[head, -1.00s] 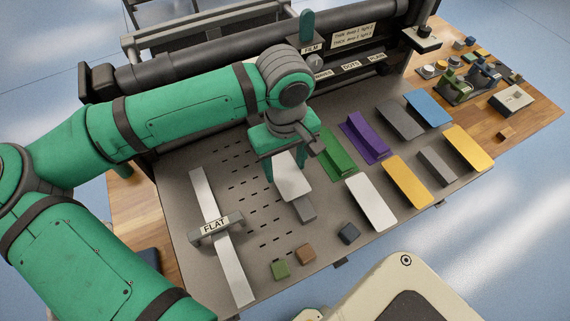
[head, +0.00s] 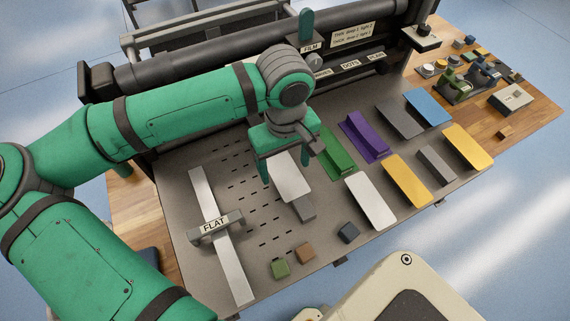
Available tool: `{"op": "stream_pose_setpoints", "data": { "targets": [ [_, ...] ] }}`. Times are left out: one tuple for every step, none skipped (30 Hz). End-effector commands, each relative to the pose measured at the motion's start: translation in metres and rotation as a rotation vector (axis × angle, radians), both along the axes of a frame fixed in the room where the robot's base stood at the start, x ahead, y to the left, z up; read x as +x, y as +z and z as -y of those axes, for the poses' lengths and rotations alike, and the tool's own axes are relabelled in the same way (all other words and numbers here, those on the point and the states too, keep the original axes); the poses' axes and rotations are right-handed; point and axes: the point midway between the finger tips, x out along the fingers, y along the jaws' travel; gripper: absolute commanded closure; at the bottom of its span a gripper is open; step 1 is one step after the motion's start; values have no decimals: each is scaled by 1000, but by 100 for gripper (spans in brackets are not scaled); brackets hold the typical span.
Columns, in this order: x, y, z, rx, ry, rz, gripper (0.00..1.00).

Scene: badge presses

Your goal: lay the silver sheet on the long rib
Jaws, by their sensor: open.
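A pale silver sheet (head: 292,178) lies between the fingers of my gripper (head: 288,172), in the left middle of the perforated bed. My gripper is open, with a finger on either side of the sheet. A grey block-like rib (head: 305,208) sticks out from under the sheet's near end. The sheet appears to rest on it, but the contact is hidden. My wrist covers the sheet's far end. I cannot tell for sure whether this grey piece is the long rib. Another pale sheet (head: 370,202) lies to the right, apart from the gripper.
A long metal strip (head: 233,270) runs under a bridge labelled FLAT (head: 214,224) at left. Green (head: 337,155) and purple (head: 366,138) ribbed pieces and yellow plates (head: 407,178) stand right. The roller (head: 230,60) bounds the back.

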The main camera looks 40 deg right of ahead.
Motion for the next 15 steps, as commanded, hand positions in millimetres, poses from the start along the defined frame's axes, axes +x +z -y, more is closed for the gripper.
{"op": "stream_pose_setpoints", "data": {
  "targets": [
    [2, 7, 0, 0, 2, 4, 28],
    [2, 11, 0, 0, 2, 4, 28],
    [2, 18, 0, 0, 3, 5, 28],
    [2, 24, -1, 0, 3, 5, 28],
    [2, 30, 0, 0, 2, 5, 28],
    [2, 38, 0, 0, 4, 5, 28],
    [2, 45, 0, -1, 4, 5, 28],
    [2, 51, 0, -1, 3, 5, 28],
    [1, 59, 0, 0, 2, 5, 28],
    [1, 65, 0, 0, 3, 5, 28],
    [1, 71, 0, 0, 3, 3, 28],
    [1, 79, 0, -1, 2, 4, 28],
    [1, 84, 0, -1, 2, 3, 28],
    [1, 88, 0, -1, 1, 3, 28],
    [1, 94, 0, -1, 1, 3, 28]
  ]
}}
